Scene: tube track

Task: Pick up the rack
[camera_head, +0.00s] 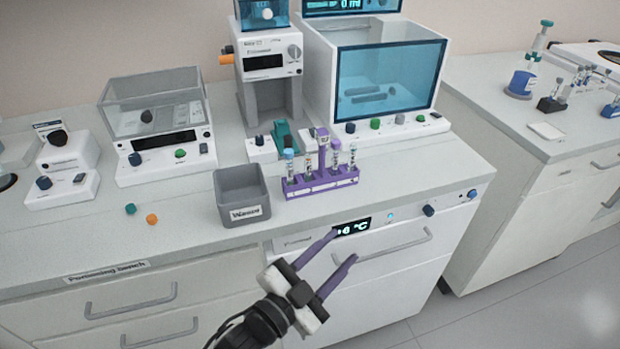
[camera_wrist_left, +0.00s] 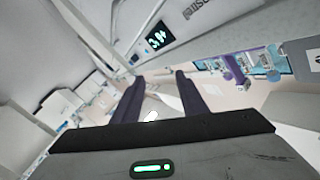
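The purple rack (camera_head: 322,184) stands upright on the bench near its front edge, with several capped tubes in it and a tall purple handle (camera_head: 322,150) in the middle. My left gripper (camera_head: 335,253) is open and empty, its two purple fingers apart, in front of the bench and below the rack. In the left wrist view the open fingers (camera_wrist_left: 160,78) have nothing between them. The rack (camera_wrist_left: 236,68) shows there at the right, tilted in the picture and apart from the fingers. My right gripper is in neither view.
A grey waste bin (camera_head: 242,196) stands just left of the rack. Behind are a dispenser (camera_head: 268,75) and a glass-fronted chamber (camera_head: 385,85). Two small caps, one green and one orange (camera_head: 152,219), lie left of the bin. A cabinet handle (camera_head: 385,246) is near my left fingers.

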